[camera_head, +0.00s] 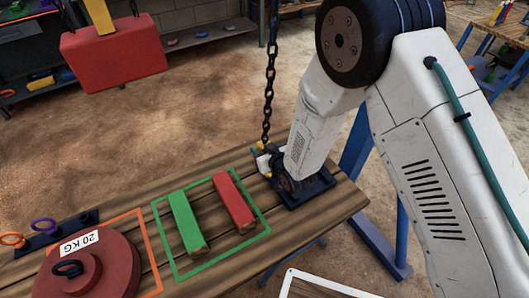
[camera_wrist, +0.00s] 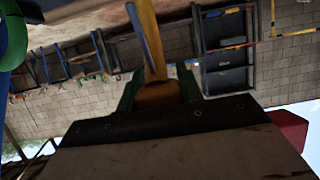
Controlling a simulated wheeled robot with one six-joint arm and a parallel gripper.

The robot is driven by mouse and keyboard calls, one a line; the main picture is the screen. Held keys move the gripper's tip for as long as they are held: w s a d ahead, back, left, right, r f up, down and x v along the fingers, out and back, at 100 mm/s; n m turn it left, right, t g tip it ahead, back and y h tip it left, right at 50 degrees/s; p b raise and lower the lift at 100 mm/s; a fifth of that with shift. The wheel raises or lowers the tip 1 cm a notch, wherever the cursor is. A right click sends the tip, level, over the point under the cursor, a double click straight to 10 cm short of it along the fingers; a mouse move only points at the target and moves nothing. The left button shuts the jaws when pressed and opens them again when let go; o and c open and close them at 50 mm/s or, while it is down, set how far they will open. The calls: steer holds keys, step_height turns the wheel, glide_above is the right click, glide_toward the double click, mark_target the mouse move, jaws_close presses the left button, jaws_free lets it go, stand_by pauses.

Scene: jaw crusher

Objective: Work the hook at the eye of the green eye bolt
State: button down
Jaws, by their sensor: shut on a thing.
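My gripper (camera_wrist: 160,92) is shut on a yellow hook (camera_wrist: 148,40), whose shank runs up between the two dark green finger pads in the wrist view. In the head view my gripper is mostly behind my forearm, low over the right end of the table. Small yellow parts show there beside a dark chain (camera_head: 269,85) that hangs from above. A green curved piece (camera_wrist: 14,38), probably the eye of the green eye bolt, shows at the upper left of the wrist view, apart from the visible hook part. The hook's tip and the bolt's shank cannot be made out.
A dark blue tray (camera_head: 318,190) lies at the table's right end. Green (camera_head: 187,222) and red (camera_head: 233,199) blocks lie within a green outline. A red 20 KG weight (camera_head: 112,268) and orange (camera_head: 12,239) and purple (camera_head: 44,226) eye bolts are at left. A red block (camera_head: 114,54) hangs behind.

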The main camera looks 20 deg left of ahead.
steer(key=w+a+r, duration=0.1)
steer(key=w+a, duration=0.4)
steer(key=a, duration=0.1)
steer(key=shift+w+a+r, duration=0.15)
steer(key=shift+w+r, duration=0.05)
stand_by(0.7)
steer(key=shift+w, duration=0.1)
steer(key=w+d, duration=0.7)
steer(key=w, duration=0.2)
steer(key=shift+w+d, duration=0.3)
steer(key=shift+w, duration=0.1)
stand_by(1.5)
stand_by(0.3)
steer(key=shift+s+d+f, duration=0.15)
steer(key=shift+s+d, duration=0.6)
steer(key=shift+d, duration=0.1)
steer(key=shift+s+d+f, duration=0.15)
steer(key=shift+s+d, duration=0.6)
steer(key=shift+d, duration=0.1)
steer(key=shift+d, duration=0.1)
